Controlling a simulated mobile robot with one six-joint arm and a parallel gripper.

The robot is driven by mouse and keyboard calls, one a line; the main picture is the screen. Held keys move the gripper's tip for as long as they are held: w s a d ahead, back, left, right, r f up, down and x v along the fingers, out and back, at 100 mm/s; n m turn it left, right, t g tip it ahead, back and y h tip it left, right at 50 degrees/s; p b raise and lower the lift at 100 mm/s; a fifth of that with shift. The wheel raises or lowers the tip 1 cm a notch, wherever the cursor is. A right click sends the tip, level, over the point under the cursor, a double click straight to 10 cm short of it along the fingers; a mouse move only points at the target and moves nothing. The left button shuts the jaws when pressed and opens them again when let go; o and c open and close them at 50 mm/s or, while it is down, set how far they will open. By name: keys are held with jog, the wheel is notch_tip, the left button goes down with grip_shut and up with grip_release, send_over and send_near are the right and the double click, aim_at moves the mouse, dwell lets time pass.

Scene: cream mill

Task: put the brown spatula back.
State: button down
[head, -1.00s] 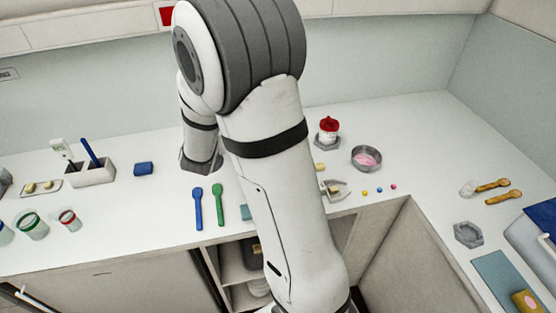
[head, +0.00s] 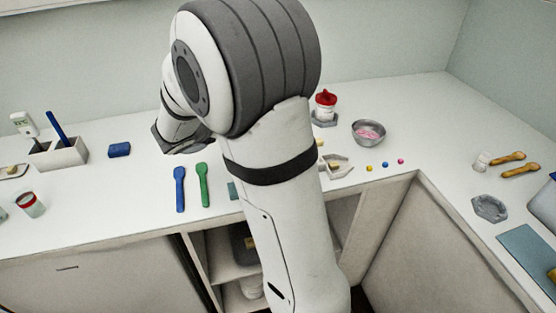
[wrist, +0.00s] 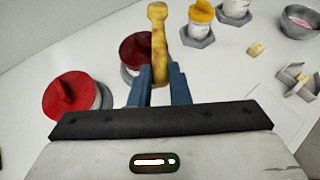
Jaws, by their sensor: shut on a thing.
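In the wrist view my gripper (wrist: 163,88) has its two blue fingers shut on a yellow-brown, wooden-looking piece with a rounded end, which I take to be the brown spatula (wrist: 158,38). It points away from the gripper, above the counter, and its lower part is hidden between the fingers. In the head view my arm hides the gripper and the held piece. A blue spatula (head: 180,188) and a green spatula (head: 203,185) lie side by side near the counter's front edge.
Red-lidded jars (wrist: 72,95) stand close to my gripper, one partly behind the held piece. A yellow-lidded jar (wrist: 200,14), a bowl (head: 368,132) and a grey holder (wrist: 300,78) are farther right. Two wooden-handled tools (head: 513,163) lie on the right counter.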

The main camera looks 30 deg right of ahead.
jog(key=f+b, duration=0.1)
jog(key=f, duration=0.3)
jog(key=s+d+f+m+g+h+b, duration=0.1)
jog(key=f, duration=0.3)
jog(key=s+f+m+b, duration=0.1)
jog(key=f, duration=0.3)
jog(key=shift+d+f+g+h, duration=0.15)
jog(key=shift+g+h, duration=0.15)
jog(key=shift+f+b, duration=0.3)
jog(key=shift+b, duration=0.05)
jog(key=c, duration=1.4)
grip_release()
jog(key=shift+r, duration=0.1)
jog(key=shift+o, duration=0.2)
